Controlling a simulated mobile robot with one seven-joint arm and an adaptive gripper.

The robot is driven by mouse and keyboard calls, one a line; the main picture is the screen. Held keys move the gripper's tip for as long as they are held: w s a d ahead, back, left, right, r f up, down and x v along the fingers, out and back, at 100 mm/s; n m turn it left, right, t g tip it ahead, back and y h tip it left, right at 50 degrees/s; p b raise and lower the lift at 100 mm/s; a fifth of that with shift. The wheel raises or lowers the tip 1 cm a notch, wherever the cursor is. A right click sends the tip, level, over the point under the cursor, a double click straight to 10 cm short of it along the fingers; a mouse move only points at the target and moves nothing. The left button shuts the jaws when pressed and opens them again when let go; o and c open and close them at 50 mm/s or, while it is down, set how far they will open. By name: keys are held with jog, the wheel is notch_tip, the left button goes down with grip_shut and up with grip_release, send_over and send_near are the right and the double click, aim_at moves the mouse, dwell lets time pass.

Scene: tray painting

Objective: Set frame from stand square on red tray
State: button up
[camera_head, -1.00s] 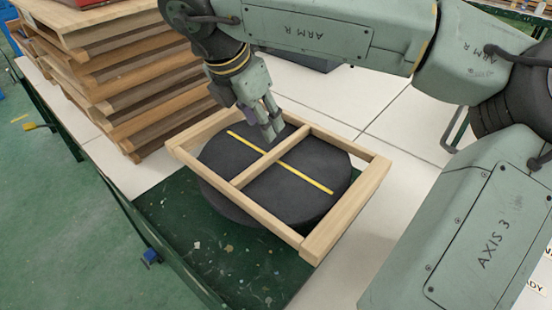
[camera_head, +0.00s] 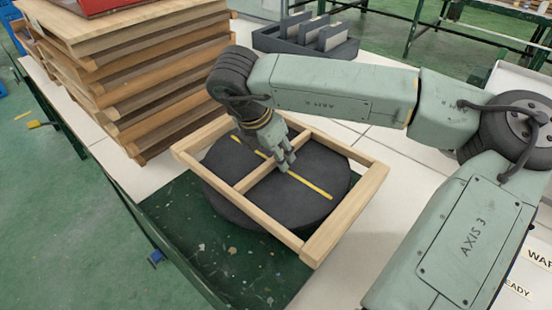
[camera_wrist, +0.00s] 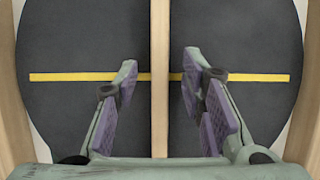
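The wooden frame (camera_head: 345,212) lies flat on a dark round stand (camera_head: 325,180) with a yellow line across its top. It is a rectangle with one middle bar; the bar also shows upright in the wrist view (camera_wrist: 160,120), crossing the yellow line at about a right angle. My gripper (camera_head: 286,166) is at the middle bar. In the wrist view my gripper (camera_wrist: 160,66) is open, one purple-padded finger on each side of the bar with gaps between. A red tray (camera_head: 100,7) shows partly at the top left edge, on top of a wooden stack.
The stack of wooden frames or pallets (camera_head: 150,85) stands left behind the stand. A dark slotted rack (camera_head: 305,42) with grey plates is at the back. A paint-flecked green mat (camera_head: 190,225) lies under the stand. White tabletop (camera_head: 400,150) is clear to the right.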

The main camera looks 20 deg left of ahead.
jog(key=shift+c, duration=0.4)
grip_shut()
dwell(0.4)
